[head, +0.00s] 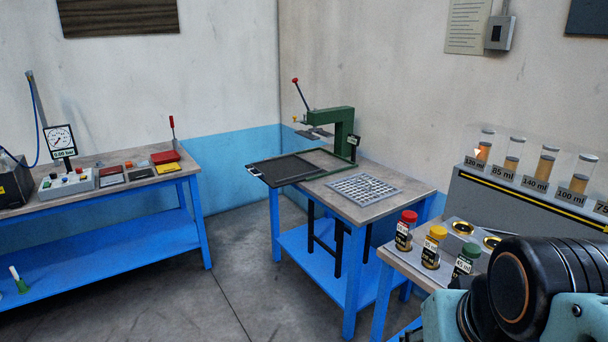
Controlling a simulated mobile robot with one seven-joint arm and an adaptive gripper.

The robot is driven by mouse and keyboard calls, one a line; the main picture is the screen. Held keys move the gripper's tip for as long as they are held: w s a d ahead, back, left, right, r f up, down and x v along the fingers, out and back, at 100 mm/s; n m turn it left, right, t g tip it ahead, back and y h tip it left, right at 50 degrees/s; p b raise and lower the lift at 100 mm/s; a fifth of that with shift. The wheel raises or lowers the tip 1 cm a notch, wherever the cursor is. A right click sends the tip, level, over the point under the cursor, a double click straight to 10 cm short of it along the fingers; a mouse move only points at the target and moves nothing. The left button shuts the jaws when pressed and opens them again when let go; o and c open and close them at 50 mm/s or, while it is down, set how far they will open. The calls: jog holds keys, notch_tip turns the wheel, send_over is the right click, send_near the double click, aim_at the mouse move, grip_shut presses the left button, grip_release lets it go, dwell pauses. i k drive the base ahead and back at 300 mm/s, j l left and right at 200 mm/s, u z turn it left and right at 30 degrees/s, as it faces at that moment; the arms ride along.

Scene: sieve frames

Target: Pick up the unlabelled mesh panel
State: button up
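A light grey panel (347,196) with a grid of square openings lies flat on the middle table. I see no label on it. A dark framed panel (290,168) lies beside it to the left and overhangs the table's left edge. A small pale mark, perhaps a label, shows at its left end. From here I cannot tell which one is the unlabelled mesh panel. My arm shows at the lower right, but my gripper's fingers are not in view.
A green press (343,128) with a red-knobbed lever stands behind the panels. At right, a bench holds several capped jars (404,230) below a rack of tubes (547,165). A left bench (190,167) carries a gauge and small trays. Floor (235,255) between benches is clear.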

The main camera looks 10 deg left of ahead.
aim_at(379, 198)
jog(key=i+j+z, duration=0.35)
jog(key=i+j, duration=0.6)
jog(key=i, duration=0.35)
jog(key=i+j+z, duration=0.35)
jog(key=i+j, duration=0.85)
jog(key=j, duration=0.1)
